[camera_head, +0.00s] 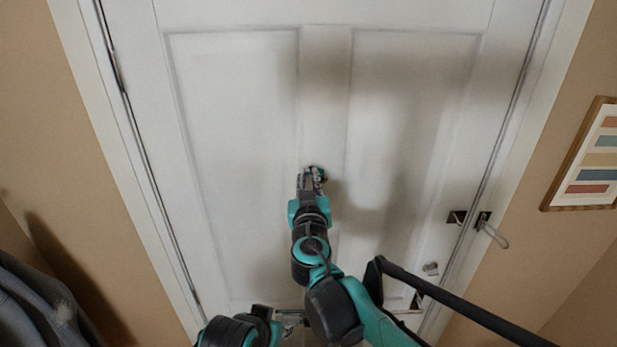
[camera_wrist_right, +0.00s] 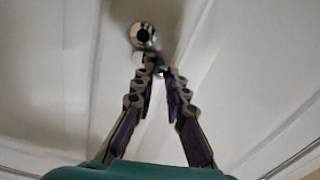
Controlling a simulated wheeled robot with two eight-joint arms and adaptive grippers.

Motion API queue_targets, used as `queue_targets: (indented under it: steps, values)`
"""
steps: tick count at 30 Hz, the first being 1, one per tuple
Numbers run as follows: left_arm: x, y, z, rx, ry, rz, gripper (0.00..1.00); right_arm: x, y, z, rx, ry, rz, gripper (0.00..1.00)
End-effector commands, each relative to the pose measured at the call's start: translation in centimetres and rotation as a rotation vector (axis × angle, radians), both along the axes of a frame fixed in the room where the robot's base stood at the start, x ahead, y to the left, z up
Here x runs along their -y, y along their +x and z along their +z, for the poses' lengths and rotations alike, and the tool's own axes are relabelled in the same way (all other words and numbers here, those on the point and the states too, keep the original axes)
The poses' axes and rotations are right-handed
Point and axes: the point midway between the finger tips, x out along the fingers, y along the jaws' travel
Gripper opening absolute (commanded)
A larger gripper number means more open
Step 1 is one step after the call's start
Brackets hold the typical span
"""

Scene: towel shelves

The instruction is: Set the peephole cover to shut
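The peephole (camera_wrist_right: 143,36) is a shiny metal ring with a dark round centre on the white door (camera_head: 235,120). The dark centre shows, with nothing lying over it. It also shows in the head view (camera_head: 318,172), partly behind my right gripper. My right gripper (camera_wrist_right: 161,70) points at the door, its fingertips just below the peephole in the wrist view. The fingertips are close together, and small shiny parts there may be the peephole cover. I cannot tell whether they grip it. My left gripper (camera_head: 290,317) is low in the head view, largely hidden, and its state is unclear.
A framed striped picture (camera_head: 590,160) hangs on the right wall. Dark clothing (camera_head: 40,305) is at the lower left. The door panels around the peephole are clear.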

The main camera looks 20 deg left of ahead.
Motion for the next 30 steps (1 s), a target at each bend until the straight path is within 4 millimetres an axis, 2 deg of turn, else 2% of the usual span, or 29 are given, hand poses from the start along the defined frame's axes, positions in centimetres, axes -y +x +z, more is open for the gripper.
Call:
queue_targets:
  steps: [8,14,30]
  values:
    - [0.0,0.0,-0.3,0.000,0.000,0.000,0.34,0.0,0.0,-0.2,0.009,-0.031,0.001,0.00]
    - [0.0,0.0,-1.0,0.000,0.000,0.000,0.34,-0.1,0.0,-0.6,0.037,-0.127,0.000,0.00]
    - [0.0,0.0,-3.7,0.000,0.000,0.000,0.34,0.3,0.1,-2.2,0.172,-0.597,-0.001,0.00]
